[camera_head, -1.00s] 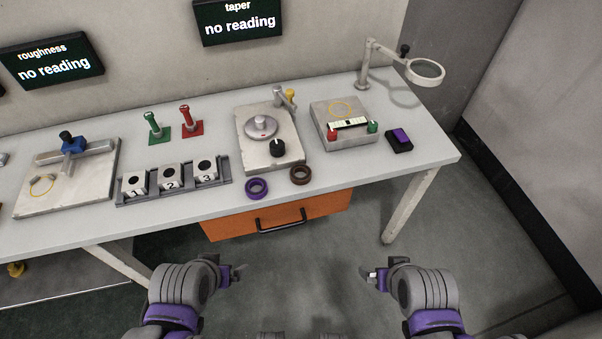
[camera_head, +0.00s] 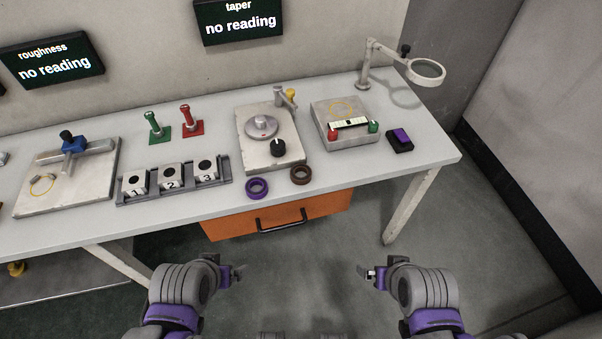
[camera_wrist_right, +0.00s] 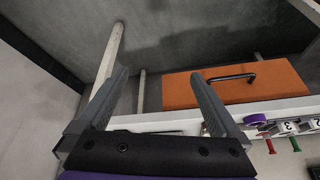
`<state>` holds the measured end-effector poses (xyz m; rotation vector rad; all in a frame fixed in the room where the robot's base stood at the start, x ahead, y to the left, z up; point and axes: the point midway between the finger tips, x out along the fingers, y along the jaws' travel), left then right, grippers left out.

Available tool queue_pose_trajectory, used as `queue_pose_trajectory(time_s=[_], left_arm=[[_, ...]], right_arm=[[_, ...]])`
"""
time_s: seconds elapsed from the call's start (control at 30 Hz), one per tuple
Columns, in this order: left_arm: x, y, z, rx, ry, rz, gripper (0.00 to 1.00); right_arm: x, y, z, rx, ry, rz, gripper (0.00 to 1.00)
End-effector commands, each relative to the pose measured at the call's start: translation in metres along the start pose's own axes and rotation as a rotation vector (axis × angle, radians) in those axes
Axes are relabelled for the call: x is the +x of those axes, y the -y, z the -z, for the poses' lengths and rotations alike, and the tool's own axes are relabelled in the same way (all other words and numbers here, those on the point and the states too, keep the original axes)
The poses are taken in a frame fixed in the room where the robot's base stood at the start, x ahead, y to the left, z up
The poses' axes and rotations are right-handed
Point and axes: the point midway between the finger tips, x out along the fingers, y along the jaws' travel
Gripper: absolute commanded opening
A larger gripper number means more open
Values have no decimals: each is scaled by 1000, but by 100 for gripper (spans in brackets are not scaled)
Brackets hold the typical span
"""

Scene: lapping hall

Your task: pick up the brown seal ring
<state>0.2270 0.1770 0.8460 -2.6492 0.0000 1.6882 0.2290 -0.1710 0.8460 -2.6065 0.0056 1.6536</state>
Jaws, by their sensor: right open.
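The brown seal ring (camera_head: 301,174) lies flat near the front edge of the table, to the right of a purple ring (camera_head: 257,188). My right gripper (camera_head: 364,272) is open and empty, in front of the table and well apart from the brown ring. In the right wrist view its two fingers (camera_wrist_right: 160,80) stand wide apart. The brown ring cannot be made out there; the purple ring (camera_wrist_right: 254,119) shows beside a finger. My left gripper (camera_head: 238,271) is in front of the table, touching nothing; its jaw opening is unclear.
Behind the rings is a plate with a round stage and black knob (camera_head: 278,147). A rack of numbered blocks (camera_head: 225,186) stands left. An orange drawer (camera_head: 330,203) with a handle hangs under the front edge.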

Motion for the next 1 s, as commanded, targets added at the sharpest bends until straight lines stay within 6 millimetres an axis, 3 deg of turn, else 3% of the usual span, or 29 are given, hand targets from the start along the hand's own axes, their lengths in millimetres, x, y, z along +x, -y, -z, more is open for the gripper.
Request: queue_pose_trajectory(time_s=[0.17,0.3,0.4,0.6,0.8,1.0], left_arm=[[22,0,-13,0,8,0,100],[47,0,-25,0,17,0,100],[64,0,-33,0,23,0,100],[95,0,-46,0,35,0,100],[109,0,-51,0,40,0,100],[114,0,-53,0,42,0,100]], right_arm=[[30,40,15,396,0,206,100],[54,84,46,921,64,474,100],[67,106,74,1301,162,668,100],[85,121,128,1942,455,1003,100],[91,115,156,2251,687,1176,100],[100,127,172,2298,739,1204,100]])
